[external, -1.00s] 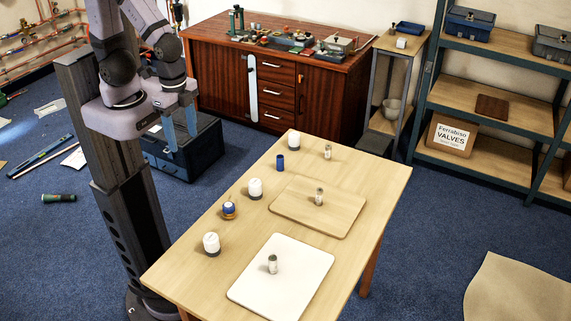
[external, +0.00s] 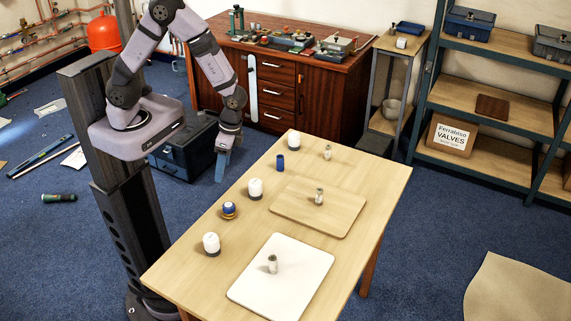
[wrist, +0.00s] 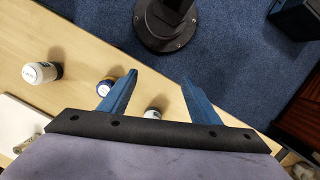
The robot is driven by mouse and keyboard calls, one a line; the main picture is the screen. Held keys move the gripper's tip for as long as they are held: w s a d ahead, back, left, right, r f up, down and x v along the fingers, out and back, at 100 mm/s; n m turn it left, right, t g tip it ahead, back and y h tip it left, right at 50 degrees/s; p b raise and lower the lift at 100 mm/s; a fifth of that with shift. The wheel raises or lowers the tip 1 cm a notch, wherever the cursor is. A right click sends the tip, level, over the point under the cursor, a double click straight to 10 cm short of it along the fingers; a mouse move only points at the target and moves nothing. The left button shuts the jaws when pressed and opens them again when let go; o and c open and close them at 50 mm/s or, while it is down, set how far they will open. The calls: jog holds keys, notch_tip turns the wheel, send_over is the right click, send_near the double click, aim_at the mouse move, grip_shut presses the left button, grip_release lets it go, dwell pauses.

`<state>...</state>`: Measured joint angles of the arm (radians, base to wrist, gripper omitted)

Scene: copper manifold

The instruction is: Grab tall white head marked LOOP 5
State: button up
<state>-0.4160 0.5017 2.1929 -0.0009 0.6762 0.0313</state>
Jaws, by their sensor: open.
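Three tall white heads stand upright along the left part of the table: a near one (external: 211,244), a middle one (external: 255,189) and a far one (external: 293,139). No LOOP marking is readable on any of them. In the wrist view one white head (wrist: 42,73) stands at the left, and another (wrist: 152,113) shows low between my fingers, partly hidden by the gripper body. My gripper (external: 221,166) is open and empty, pointing down above the table's left edge. Its two blue fingers (wrist: 158,77) stand wide apart in the wrist view.
A short blue-and-orange head (external: 229,210) stands between the near and middle white heads. A blue cylinder (external: 281,162) stands near the far one. Small metal valve bodies stand on the white board (external: 300,275), wooden board (external: 335,222) and table. The table's right strip is clear.

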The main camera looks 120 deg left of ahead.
jog(key=r+m+t+y, duration=0.1)
jog(key=r+t, duration=0.1)
send_over(255, 182)
jog(key=shift+s+a+f, duration=0.2)
jog(key=shift+s+f, duration=0.05)
jog(key=shift+w+m, duration=0.1)
jog(key=shift+m, duration=0.4)
jog(key=shift+f, duration=0.1)
jog(key=shift+f, duration=0.1)
jog(key=shift+f+p, duration=0.45)
jog(key=shift+f, duration=0.5)
jog(key=shift+f, duration=0.1)
jog(key=shift+w+d+f+p, duration=0.1)
jog(key=shift+f+p, duration=0.95)
jog(key=shift+f, duration=1.45)
jog(key=c, duration=1.2)
